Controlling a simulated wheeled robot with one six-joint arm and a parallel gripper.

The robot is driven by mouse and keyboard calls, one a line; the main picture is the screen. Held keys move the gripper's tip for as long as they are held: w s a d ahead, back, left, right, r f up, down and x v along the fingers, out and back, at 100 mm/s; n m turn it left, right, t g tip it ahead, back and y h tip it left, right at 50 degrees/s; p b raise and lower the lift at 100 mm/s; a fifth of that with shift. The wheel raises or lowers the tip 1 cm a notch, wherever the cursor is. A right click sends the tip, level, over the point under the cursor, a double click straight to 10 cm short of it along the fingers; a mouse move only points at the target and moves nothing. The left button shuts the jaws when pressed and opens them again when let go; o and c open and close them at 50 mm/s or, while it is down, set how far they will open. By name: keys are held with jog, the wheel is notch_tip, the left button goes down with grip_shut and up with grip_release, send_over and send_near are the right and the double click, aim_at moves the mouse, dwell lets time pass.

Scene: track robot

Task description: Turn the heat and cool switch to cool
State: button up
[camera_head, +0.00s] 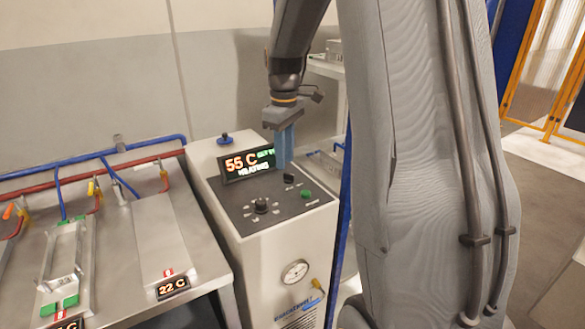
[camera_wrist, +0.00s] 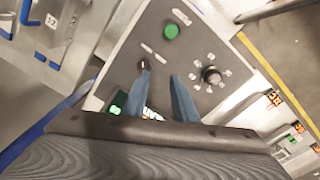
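The control unit's dark sloped panel (camera_head: 235,200) has a small black switch (camera_head: 289,178), a larger round black knob (camera_head: 262,205) and a green button (camera_head: 307,194). The labels are too small to read, so I cannot tell for sure which is the heat and cool switch. The display (camera_head: 248,163) reads 55 C and HEATING. My gripper (camera_head: 284,164) points down at the panel's back, near the small switch. In the wrist view my gripper (camera_wrist: 162,72) has its two blue fingers apart and nothing between them. The small switch (camera_wrist: 142,66) is at the left fingertip, partly hidden; contact is unclear.
A pressure gauge (camera_head: 295,272) and a yellow valve (camera_head: 316,284) are on the unit's front. A blue knob (camera_head: 224,138) stands on its top at the back. A metal bench (camera_head: 205,262) with hoses and a 22 C display (camera_head: 172,287) is at left.

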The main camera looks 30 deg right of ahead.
aim_at(292, 175)
jog(key=d, duration=0.1)
jog(key=w+d, duration=0.1)
jog(key=d+r+n, duration=0.1)
jog(key=shift+w, duration=0.3)
jog(key=shift+d+f, duration=0.1)
jog(key=shift+d, duration=0.05)
notch_tip(292, 175, down, 7)
jog(key=shift+w+f+p, duration=0.1)
jog(key=shift+f+p, duration=0.1)
jog(key=shift+p, duration=0.75)
jog(key=shift+c, duration=0.5)
grip_shut()
